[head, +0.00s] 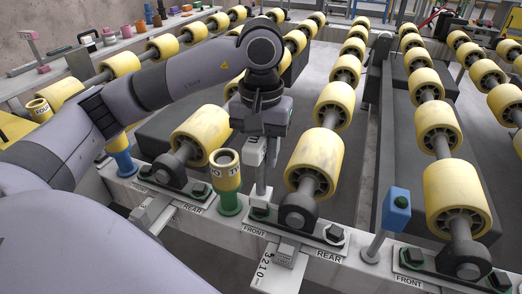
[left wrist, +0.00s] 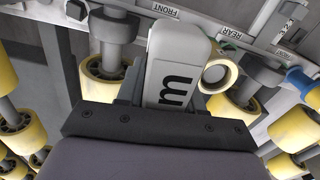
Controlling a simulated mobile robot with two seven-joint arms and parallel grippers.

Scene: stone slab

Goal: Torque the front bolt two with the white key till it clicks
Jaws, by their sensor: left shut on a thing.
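My left gripper (head: 262,125) points down over the middle roller mount and is shut on the white key (head: 257,151). The key's shaft runs straight down to the front bolt (head: 260,211) of that mount's plate, above a FRONT label; the key's foot hides most of the bolt. I cannot tell whether it is fully seated. In the left wrist view the key's pale head (left wrist: 176,66), marked with a dark letter, sits between the jaws. The rear bolt (head: 335,233) on the same plate is bare. My right gripper is not in view.
A blue key (head: 397,206) stands upright on the beam to the right. A yellow-and-green post (head: 228,178) stands close left of the white key, and a yellow-and-blue one (head: 119,152) farther left. Yellow rollers (head: 334,105) stand close behind. Small coloured parts lie on the far-left ledge.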

